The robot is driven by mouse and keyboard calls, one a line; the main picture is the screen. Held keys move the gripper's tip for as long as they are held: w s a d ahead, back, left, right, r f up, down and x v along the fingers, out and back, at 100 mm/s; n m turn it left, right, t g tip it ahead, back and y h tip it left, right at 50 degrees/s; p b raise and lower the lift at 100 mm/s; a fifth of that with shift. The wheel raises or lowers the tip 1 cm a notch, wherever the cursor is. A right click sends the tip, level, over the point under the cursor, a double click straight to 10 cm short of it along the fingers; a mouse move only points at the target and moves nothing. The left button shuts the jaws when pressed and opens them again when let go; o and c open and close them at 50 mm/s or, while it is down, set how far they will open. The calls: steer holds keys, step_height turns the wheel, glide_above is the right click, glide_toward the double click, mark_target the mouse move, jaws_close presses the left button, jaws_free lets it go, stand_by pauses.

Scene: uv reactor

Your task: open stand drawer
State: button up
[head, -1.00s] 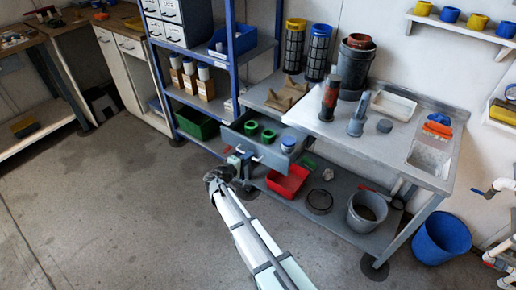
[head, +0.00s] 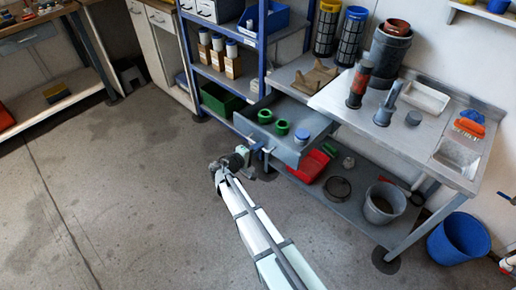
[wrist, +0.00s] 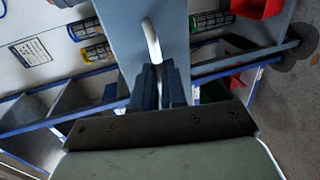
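The grey stand drawer (head: 310,119) is pulled well out from under the stand's top (head: 282,72). It holds two green rings (head: 282,127) and a blue-lidded jar (head: 301,136). My gripper (head: 264,154) is at the drawer front. In the wrist view, the pale bar handle (wrist: 152,40) stands out from the grey drawer front (wrist: 172,28) and runs down between the two dark blue fingers of my gripper (wrist: 161,75). The fingers are closed around its lower end. The exact contact is partly hidden between the fingers.
A steel table with a sink (head: 458,152) adjoins the stand at right. On the lower shelf are a red bin (head: 309,165) and a grey bucket (head: 383,203). A blue shelf rack (head: 262,45) stands at left. The floor in front is clear.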

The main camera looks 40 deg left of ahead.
steer(key=o, duration=0.4)
steer(key=v, duration=1.3)
steer(key=shift+s, duration=0.4)
steer(key=shift+r, duration=0.1)
